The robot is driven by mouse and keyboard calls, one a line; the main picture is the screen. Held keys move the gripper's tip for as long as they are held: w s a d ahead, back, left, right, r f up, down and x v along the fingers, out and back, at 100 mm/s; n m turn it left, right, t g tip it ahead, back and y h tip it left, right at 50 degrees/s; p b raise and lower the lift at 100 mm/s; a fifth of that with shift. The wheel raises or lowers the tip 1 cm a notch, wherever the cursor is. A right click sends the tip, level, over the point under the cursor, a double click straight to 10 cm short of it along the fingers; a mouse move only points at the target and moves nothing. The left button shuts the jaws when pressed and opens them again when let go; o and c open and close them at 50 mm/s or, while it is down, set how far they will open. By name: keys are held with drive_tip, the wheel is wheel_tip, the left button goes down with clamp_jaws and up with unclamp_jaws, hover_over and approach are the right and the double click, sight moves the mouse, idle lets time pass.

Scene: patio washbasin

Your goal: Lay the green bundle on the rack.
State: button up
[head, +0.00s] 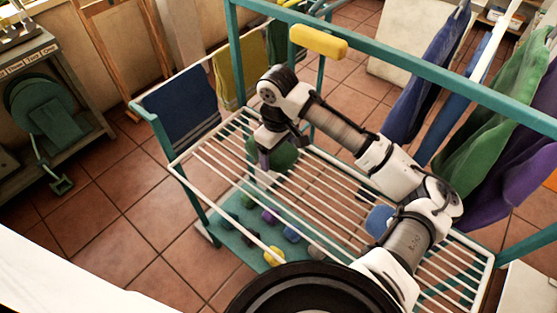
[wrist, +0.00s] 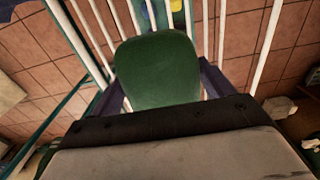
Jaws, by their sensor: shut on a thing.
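The green bundle (head: 287,155) is a rounded dark-green roll, partly hidden behind my gripper (head: 268,152) in the head view. In the wrist view the green bundle (wrist: 158,68) sits between my dark fingers (wrist: 160,88), one on each side, and my gripper is shut on it. The rack is a teal frame with a level of parallel white bars (head: 349,190). White bars (wrist: 262,45) also show beyond the bundle in the wrist view. The bundle is over the left part of the bars; I cannot tell whether it touches them.
A teal lower shelf (head: 237,227) holds several small coloured bundles, including a yellow one (head: 274,256). A yellow roll (head: 318,42) is on the upper rail. Towels (head: 180,103) hang at the left, garments (head: 505,130) at the right. The bars between have open room beneath my arm.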

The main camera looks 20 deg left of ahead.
drive_tip(key=shift+f+p, duration=0.4)
drive_tip(key=shift+f, duration=2.25)
drive_tip(key=shift+f, duration=0.15)
drive_tip(key=o, duration=1)
wheel_tip(320, 180, up, 12)
drive_tip(key=b, duration=0.2)
drive_tip(key=shift+r+b, duration=0.2)
drive_tip(key=shift+b, duration=0.15)
